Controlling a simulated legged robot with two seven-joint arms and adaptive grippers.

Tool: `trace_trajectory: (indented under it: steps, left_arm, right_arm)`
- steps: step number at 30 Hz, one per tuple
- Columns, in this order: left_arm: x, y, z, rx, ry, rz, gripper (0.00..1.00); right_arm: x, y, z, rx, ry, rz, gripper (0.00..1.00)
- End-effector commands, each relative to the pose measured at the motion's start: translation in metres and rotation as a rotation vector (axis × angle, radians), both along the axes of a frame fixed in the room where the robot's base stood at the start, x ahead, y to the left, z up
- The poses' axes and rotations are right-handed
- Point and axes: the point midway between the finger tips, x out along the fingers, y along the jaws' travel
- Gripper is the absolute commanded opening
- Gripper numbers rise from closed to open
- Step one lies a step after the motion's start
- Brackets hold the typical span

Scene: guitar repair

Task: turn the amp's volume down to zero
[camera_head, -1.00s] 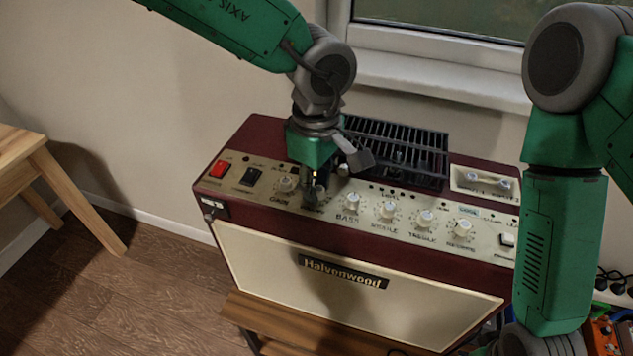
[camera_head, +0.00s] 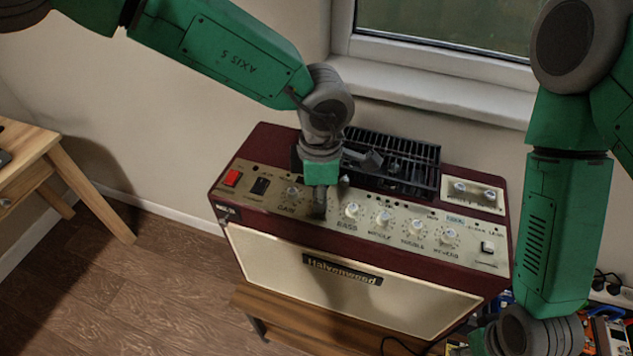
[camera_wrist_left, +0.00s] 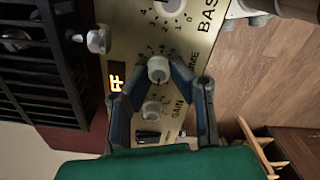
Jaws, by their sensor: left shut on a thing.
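The amp (camera_head: 345,278) is a dark red box with a cream front and a row of knobs along its top panel. My left gripper (camera_head: 319,208) points down onto this panel between the gain knob (camera_head: 292,193) and the bass knob (camera_head: 352,209). In the left wrist view the pale volume knob (camera_wrist_left: 158,68) sits between the two fingertips of my left gripper (camera_wrist_left: 157,74), which are shut on it. The head view hides this knob behind the gripper. The right arm shows at the right, but its gripper is out of the picture.
A black grille (camera_head: 390,160) is set into the amp's top behind the knobs. A red switch (camera_head: 232,178) is at the panel's left end. A small orange display (camera_wrist_left: 115,82) glows beside the volume knob. The amp rests on a wooden stand (camera_head: 290,318) below a window.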

Motion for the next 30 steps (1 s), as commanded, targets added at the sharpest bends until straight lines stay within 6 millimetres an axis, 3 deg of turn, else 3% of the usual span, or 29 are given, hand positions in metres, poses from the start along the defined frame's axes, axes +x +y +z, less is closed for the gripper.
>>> trace_trajectory:
  steps: [3,15,30]
  left_arm:
    - [-0.001,-0.006,0.005,-0.014,0.000,0.108,0.00]
    - [0.002,-0.006,0.005,-0.014,-0.001,0.490,0.00]
    - [0.005,-0.004,0.003,-0.016,-0.003,0.861,0.00]
  right_arm:
    - [0.000,0.000,0.016,0.000,0.000,0.000,0.40]
    - [0.000,0.000,0.042,0.000,0.000,0.000,0.40]
    - [0.000,0.000,0.049,0.000,0.000,0.000,0.40]
